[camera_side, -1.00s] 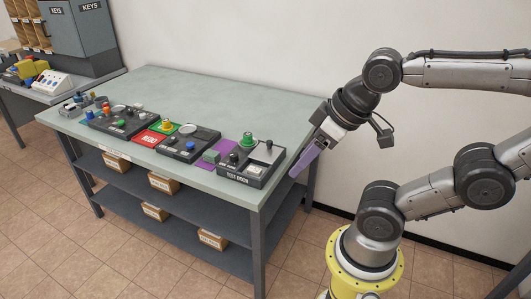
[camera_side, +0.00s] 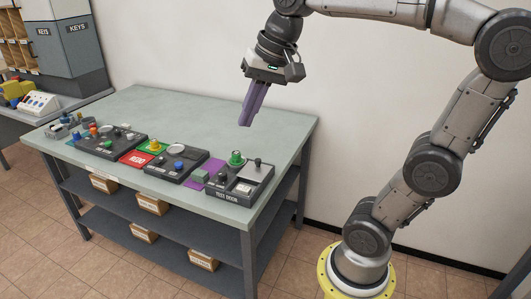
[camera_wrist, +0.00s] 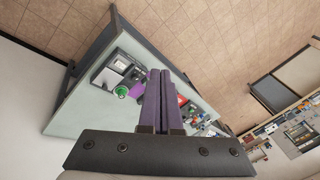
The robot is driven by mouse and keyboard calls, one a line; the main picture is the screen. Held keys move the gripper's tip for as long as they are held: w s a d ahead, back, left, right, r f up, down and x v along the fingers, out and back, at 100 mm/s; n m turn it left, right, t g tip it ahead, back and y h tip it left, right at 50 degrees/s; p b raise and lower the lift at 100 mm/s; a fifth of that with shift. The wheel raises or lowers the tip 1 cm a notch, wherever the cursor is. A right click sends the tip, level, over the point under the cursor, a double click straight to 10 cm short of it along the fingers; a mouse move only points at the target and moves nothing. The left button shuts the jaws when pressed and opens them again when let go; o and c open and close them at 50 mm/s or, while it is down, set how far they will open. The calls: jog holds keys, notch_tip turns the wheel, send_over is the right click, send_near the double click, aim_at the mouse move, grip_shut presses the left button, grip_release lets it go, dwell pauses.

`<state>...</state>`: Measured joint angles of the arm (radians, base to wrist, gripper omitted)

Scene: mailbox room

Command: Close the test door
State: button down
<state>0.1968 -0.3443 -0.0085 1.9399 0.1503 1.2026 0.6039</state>
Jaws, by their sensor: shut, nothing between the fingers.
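The test door unit (camera_side: 238,182) is a dark box labelled "TEST DOOR" at the right front of the green-topped table. A grey flat panel (camera_side: 255,172) and a small dark knob show on its top. I cannot tell how far the door stands open. My gripper (camera_side: 245,122), with purple fingers, is shut and empty. It hangs in the air above the table's right part, above and behind the unit, apart from it. In the wrist view the unit (camera_wrist: 116,67) shows left of my gripper (camera_wrist: 160,75).
A green knob (camera_side: 236,159) stands on the unit's back left. Other dark panels (camera_side: 176,165), a red pad (camera_side: 137,158) and purple pads lie to the left. The back of the table (camera_side: 170,105) is bare. Boxes sit on the lower shelves.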

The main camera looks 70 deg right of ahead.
jog(key=w+d+m+g, duration=0.1)
jog(key=w+d+m, duration=0.4)
jog(key=w+d, duration=0.4)
jog(key=m+g+y, duration=0.1)
jog(key=m+y, duration=0.1)
jog(key=m, duration=0.5)
send_over(262, 164)
jog(key=d, duration=0.2)
notch_tip(262, 164, down, 14)
jog(key=s+d+f+m+y, duration=0.1)
jog(key=s+d+f+m, duration=0.1)
jog(key=s+d+f, duration=0.35)
jog(key=shift+g, duration=0.3)
jog(key=x, duration=0.3)
jog(key=d+x, duration=0.1)
jog(key=x, duration=0.3)
jog(key=w+x, duration=0.1)
jog(key=x, duration=0.3)
jog(key=shift+w+d, duration=0.1)
jog(key=shift+d, duration=0.1)
jog(key=a, duration=0.1)
jog(key=w+a, duration=0.1)
jog(key=shift+w+a+f, duration=0.2)
jog(key=shift+a+f, duration=0.1)
jog(key=shift+a, duration=0.1)
jog(key=shift+w+a, duration=0.25)
jog(key=shift+a, duration=0.2)
